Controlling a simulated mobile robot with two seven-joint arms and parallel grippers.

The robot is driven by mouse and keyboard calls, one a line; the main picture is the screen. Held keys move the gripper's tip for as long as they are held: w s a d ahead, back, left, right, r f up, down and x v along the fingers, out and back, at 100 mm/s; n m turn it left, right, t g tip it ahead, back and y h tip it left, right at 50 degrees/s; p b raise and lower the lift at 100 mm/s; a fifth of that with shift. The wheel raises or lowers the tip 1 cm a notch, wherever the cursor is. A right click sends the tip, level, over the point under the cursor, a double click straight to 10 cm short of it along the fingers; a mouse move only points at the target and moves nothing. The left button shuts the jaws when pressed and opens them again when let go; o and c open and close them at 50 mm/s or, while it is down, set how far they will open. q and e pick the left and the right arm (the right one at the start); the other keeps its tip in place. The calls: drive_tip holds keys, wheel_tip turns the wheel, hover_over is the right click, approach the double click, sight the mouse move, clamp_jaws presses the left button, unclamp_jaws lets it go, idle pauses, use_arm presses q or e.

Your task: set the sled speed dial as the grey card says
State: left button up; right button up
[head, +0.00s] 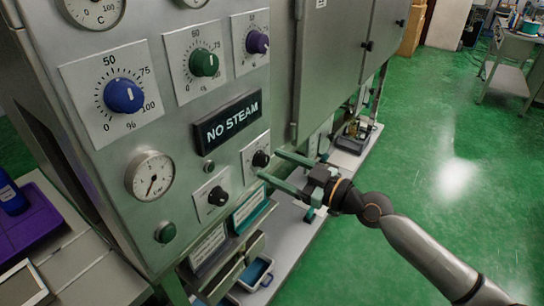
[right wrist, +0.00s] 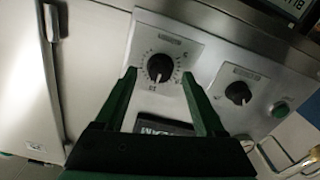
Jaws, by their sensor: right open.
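Two small black dials sit on white plates low on the steel panel. The right-hand dial (head: 261,159) is by my right gripper (head: 275,165), and the other dial (head: 218,197) is lower left. Their labels are too small to read, so I cannot tell which is the sled speed dial. In the right wrist view my open gripper (right wrist: 157,82) has its fingertips on either side of one dial (right wrist: 160,68); contact is not clear. A grey-framed card (head: 207,248) and a teal-framed card (head: 249,206) are below; their text is unreadable. My left gripper is out of view.
A blue knob (head: 124,96), a green knob (head: 204,63) and a purple knob (head: 257,42) are above, with a lit NO STEAM sign (head: 227,122) below them. A gauge (head: 151,176) is at left. The green floor (head: 440,190) at right is open.

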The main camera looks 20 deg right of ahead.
drive_tip(key=shift+x, duration=0.8)
drive_tip(key=shift+s, duration=0.1)
drive_tip(key=shift+c, duration=0.3)
clamp_jaws()
